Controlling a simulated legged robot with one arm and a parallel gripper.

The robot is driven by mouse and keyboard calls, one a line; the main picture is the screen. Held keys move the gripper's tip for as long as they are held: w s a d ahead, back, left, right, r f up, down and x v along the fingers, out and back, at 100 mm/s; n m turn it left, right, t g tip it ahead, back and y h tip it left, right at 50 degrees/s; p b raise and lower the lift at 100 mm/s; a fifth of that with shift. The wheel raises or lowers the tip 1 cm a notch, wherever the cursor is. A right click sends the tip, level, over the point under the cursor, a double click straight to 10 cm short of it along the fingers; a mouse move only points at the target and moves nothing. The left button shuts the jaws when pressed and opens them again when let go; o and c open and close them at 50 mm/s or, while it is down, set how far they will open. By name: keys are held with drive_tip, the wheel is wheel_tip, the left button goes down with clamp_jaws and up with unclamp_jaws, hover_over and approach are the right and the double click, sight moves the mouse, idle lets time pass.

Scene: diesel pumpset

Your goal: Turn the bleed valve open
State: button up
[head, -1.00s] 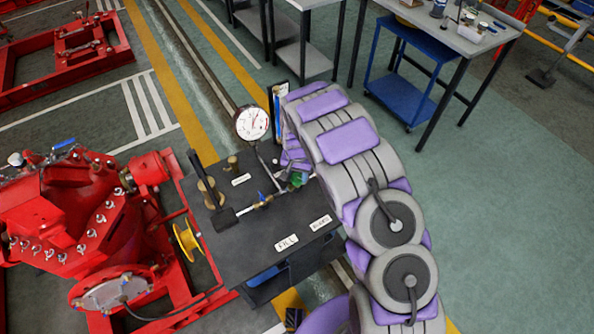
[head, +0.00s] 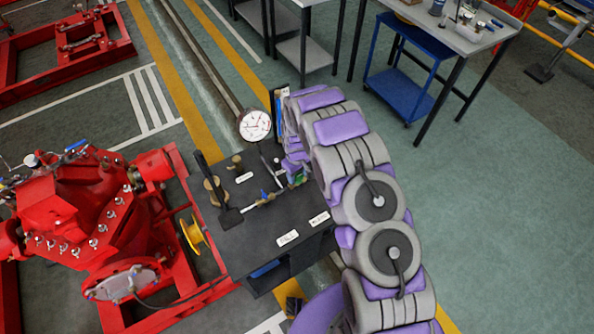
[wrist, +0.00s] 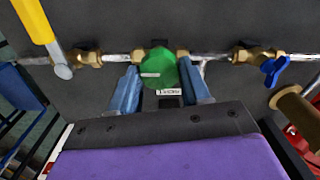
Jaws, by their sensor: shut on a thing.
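A round green knob (wrist: 158,68) with a pale pointer line sits on a metal pipe in the wrist view. The line lies roughly level. My gripper (wrist: 158,84) has its two blue fingers on either side of the knob and is shut on it. A small label (wrist: 168,91) below the knob is too small to read surely. In the head view my gripper (head: 298,178) is at the far right end of the black bench (head: 255,235), and the arm hides part of the valve. I cannot tell by label which valve is the bleed valve.
A blue-handled valve (wrist: 275,70) is right of the knob and a yellow lever (wrist: 36,22) is left, in the wrist view. A pressure gauge (head: 254,124) stands behind the bench. A long black pump handle (head: 210,180) rises at its left. Red machinery (head: 75,215) stands further left.

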sight(296, 176)
drive_tip(key=n+p, duration=0.1)
drive_tip(key=n, duration=0.1)
drive_tip(key=n+p, duration=0.1)
drive_tip(key=n, duration=0.2)
drive_tip(key=shift+w+a+r, duration=0.15)
drive_tip(key=shift+w+r, duration=0.05)
idle(0.5)
drive_tip(key=o, duration=1.1)
drive_tip(key=shift+s+f, duration=0.1)
drive_tip(key=shift+f, duration=0.05)
drive_tip(key=shift+c, duration=0.2)
wheel_tip(296, 176, up, 17)
drive_tip(key=shift+r, duration=0.2)
